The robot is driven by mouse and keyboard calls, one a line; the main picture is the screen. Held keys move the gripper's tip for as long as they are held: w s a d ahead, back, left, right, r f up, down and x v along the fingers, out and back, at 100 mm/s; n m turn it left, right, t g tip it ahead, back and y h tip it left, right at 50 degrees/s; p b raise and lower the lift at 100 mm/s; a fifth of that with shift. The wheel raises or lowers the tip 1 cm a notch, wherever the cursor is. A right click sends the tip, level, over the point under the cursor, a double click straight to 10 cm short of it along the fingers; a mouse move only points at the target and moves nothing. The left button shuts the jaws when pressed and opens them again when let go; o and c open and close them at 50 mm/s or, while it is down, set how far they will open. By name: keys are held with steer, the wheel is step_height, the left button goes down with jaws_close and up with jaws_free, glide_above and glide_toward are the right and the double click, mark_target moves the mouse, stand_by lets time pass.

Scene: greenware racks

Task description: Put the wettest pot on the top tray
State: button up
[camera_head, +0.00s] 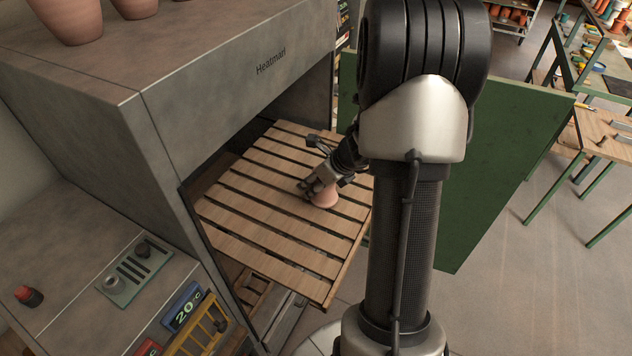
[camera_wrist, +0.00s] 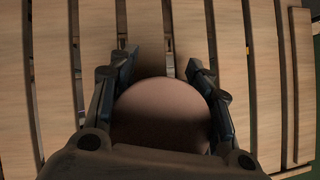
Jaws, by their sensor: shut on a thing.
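A small reddish-brown pot (camera_head: 325,197) is at the slatted wooden tray (camera_head: 262,212), which sticks out of the front of the grey cabinet. My gripper (camera_head: 318,186) is shut on the pot from above. In the wrist view the pot (camera_wrist: 161,112) sits between the two fingers (camera_wrist: 165,85), with the tray slats (camera_wrist: 268,60) beneath. The pot appears at or very near the slats; I cannot tell whether it touches them. The rest of the tray's visible top is bare. I cannot judge how wet the pot is.
The grey cabinet (camera_head: 230,85) marked "Heatmari" bears several terracotta pots (camera_head: 72,18) on top. A green door panel (camera_head: 455,170) stands right of my arm. A control panel (camera_head: 135,270) and a 20 °C display (camera_head: 184,305) are at lower left. Workbenches (camera_head: 600,130) stand at the far right.

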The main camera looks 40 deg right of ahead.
steer(key=o, duration=1.5)
steer(key=shift+c, duration=0.2)
steer(key=shift+s+r, duration=0.1)
steer(key=shift+r, duration=0.2)
steer(key=p+v, duration=0.3)
steer(key=v, duration=0.8)
steer(key=shift+s+r, duration=0.15)
steer(key=shift+r, duration=0.05)
